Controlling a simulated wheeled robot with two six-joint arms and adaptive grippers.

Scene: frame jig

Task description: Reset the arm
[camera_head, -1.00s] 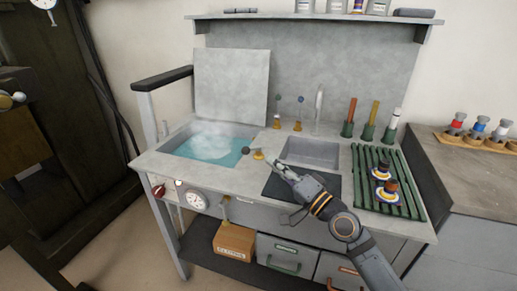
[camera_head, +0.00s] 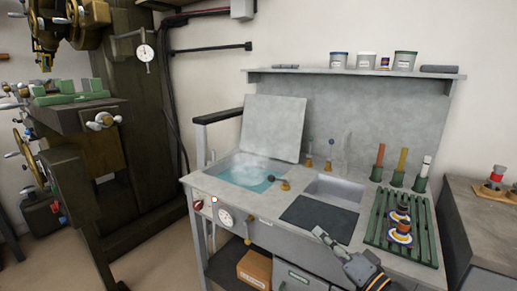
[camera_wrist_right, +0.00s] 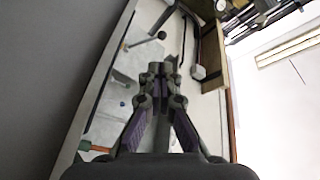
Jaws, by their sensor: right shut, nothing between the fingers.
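My right gripper (camera_head: 320,234) is in the lower middle of the head view, in front of the workbench's front edge beside the dark mat (camera_head: 318,218). Its fingers are shut with nothing between them. In the right wrist view the same closed fingers (camera_wrist_right: 158,88) point away from the camera, and the bench appears tilted behind them. My left gripper is not in view.
The grey wash bench (camera_head: 262,204) has a water basin (camera_head: 250,176) at left, a small sink (camera_head: 336,190) and a green slatted rack (camera_head: 378,232). A dark milling machine (camera_head: 128,150) stands at left. Open floor (camera_head: 165,262) lies between them.

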